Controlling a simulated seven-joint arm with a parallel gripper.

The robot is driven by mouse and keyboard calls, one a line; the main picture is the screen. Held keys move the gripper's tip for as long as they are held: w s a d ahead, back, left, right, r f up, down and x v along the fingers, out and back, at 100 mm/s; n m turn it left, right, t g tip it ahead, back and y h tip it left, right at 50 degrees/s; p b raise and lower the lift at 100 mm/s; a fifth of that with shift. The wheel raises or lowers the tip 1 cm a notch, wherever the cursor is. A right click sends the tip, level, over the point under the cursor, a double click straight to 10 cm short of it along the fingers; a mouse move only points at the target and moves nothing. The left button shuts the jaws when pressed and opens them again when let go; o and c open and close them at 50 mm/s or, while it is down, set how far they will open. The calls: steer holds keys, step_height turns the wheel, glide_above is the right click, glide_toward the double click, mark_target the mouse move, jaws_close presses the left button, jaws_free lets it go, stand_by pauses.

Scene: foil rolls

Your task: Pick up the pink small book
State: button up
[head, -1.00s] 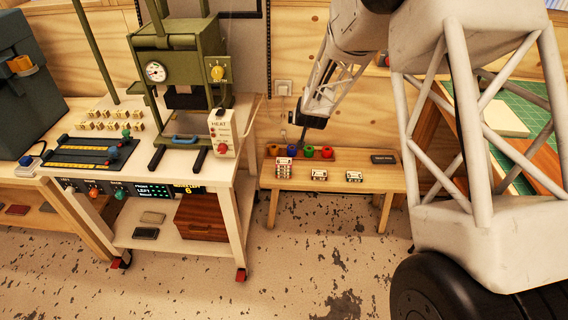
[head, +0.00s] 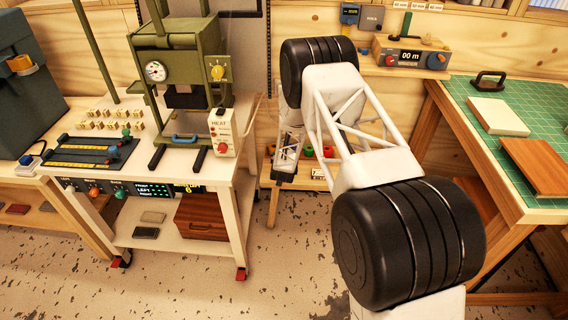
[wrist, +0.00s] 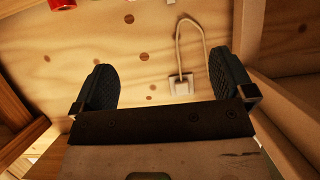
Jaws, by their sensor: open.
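No clearly pink small book shows.
The press cart (head: 233,225) stands left of my arm. The small bench (head: 270,172), partly hidden by my arm, holds coloured rolls (head: 309,152). A table with a green mat (head: 470,92) is at right.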

steer(key=shift+t, duration=0.3)
steer(key=f, duration=0.4)
steer(key=shift+a+f, duration=0.2)
steer(key=shift+a, duration=0.2)
steer(key=shift+w, duration=0.1)
steer(key=shift+x, duration=1.15)
steer(key=shift+w+f, duration=0.1)
steer(key=shift+w, duration=0.05)
steer(key=shift+x, duration=2.45)
steer(key=shift+d, duration=0.1)
steer(key=c, duration=0.8)
steer(key=shift+o, duration=0.2)
